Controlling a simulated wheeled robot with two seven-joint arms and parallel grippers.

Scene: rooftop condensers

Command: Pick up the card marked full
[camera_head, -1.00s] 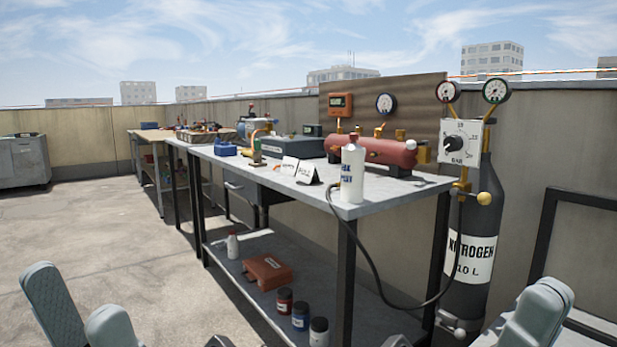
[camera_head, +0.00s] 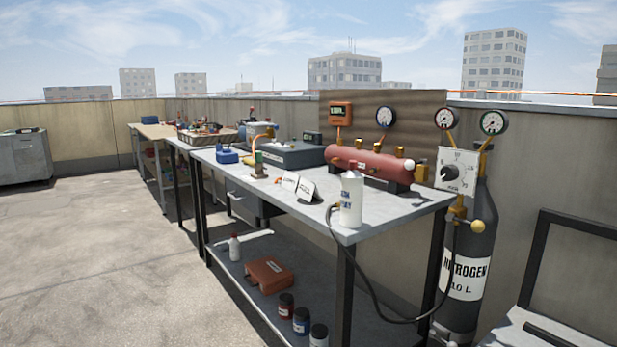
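Two small white folded cards stand side by side on the grey workbench (camera_head: 385,208), left of a white bottle (camera_head: 351,200). The left card (camera_head: 290,182) and the right card (camera_head: 306,189) carry dark print that is too small to read, so I cannot tell which is marked full. The right card shows a dark side face. Neither of my grippers is in view.
A red tank (camera_head: 362,164) and a grey case (camera_head: 288,154) stand behind the cards. A brass torch-like fitting (camera_head: 257,163) stands to their left. A nitrogen cylinder (camera_head: 466,275) with a hose stands at the bench's right end. Open floor (camera_head: 110,260) lies left.

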